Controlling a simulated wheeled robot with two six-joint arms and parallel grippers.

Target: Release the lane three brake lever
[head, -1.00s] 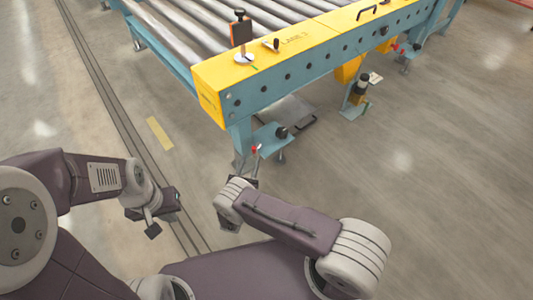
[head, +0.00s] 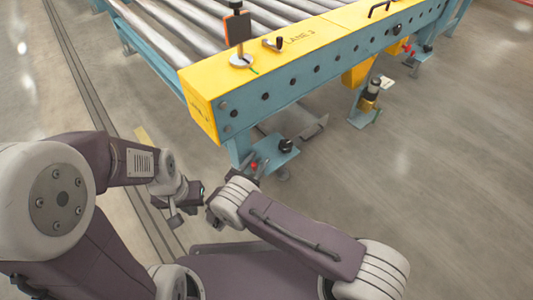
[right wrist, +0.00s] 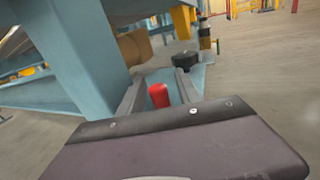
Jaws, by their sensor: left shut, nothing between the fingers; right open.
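A small lever with a red knob (head: 253,165) stands at the blue bracket low on the near leg of the lane 3 conveyor. In the right wrist view the red knob (right wrist: 158,96) is upright and close in front of my right gripper (right wrist: 160,92). Its two grey fingers are apart, one to each side of the knob; I cannot tell if either touches it. In the head view my right gripper (head: 243,176) is partly hidden by its own wrist. My left gripper (head: 188,207) is shut and empty, left of the right one and apart from the conveyor.
A black knob (head: 286,146) sits on the bracket beside the red one. Another red-tipped lever (head: 407,49) is farther right. Floor at right is clear.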

